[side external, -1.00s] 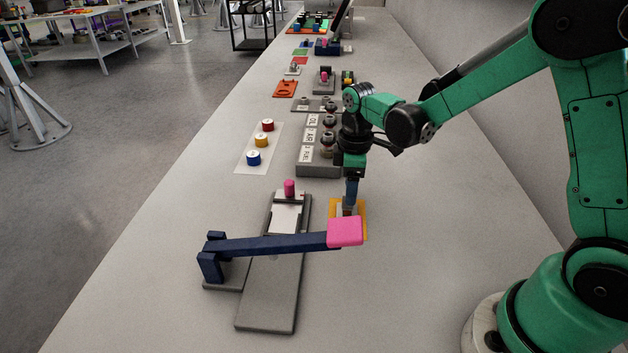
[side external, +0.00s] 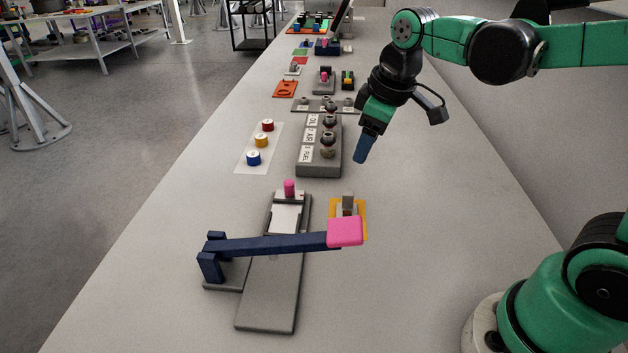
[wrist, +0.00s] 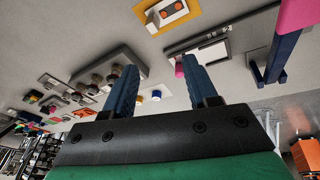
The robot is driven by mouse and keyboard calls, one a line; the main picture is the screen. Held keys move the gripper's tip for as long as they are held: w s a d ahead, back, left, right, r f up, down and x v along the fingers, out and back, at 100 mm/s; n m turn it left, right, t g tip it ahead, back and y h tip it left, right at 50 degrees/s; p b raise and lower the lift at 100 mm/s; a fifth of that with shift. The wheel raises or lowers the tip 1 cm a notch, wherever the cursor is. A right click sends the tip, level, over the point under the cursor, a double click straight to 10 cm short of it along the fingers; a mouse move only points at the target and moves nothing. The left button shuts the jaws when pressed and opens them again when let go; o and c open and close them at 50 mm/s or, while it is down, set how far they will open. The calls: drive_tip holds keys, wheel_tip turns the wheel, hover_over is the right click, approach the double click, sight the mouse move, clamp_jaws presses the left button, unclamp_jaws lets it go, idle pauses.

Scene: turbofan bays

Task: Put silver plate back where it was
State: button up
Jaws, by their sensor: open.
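A silver-white plate with a pink knob (side external: 289,188) lies on a long grey base (side external: 268,300); the plate (side external: 286,217) also shows in the wrist view (wrist: 205,52). A second light plate with an upright grey block (side external: 348,203) sits on a yellow-bordered pad (side external: 361,222) to its right. I cannot tell which of these is the silver plate. A blue bar (side external: 270,245) with a pink end (side external: 345,231) crosses above the base and hides part of the pad's near edge. My gripper (side external: 360,158) is open and empty, raised above and behind the pad; its fingers show apart in the wrist view (wrist: 160,68).
A grey block with labelled knobs (side external: 308,172) stands to the left of my gripper. Red, yellow and blue round pieces (side external: 253,158) sit on a white sheet. More fixtures line the far bench. The bench's right side is clear.

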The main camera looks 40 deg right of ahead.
drive_tip(key=shift+s+a+f+m+t, duration=0.3)
drive_tip(key=shift+s+m+t, duration=0.35)
drive_tip(key=shift+s+m, duration=0.15)
drive_tip(key=shift+s+a+f+m+t, duration=0.2)
drive_tip(key=shift+s+a+m+t, duration=0.05)
drive_tip(key=shift+s+m+t, duration=0.5)
drive_tip(key=shift+s+a+f+m+t, duration=0.3)
drive_tip(key=shift+s+m+t, duration=0.35)
drive_tip(key=shift+m, duration=0.2)
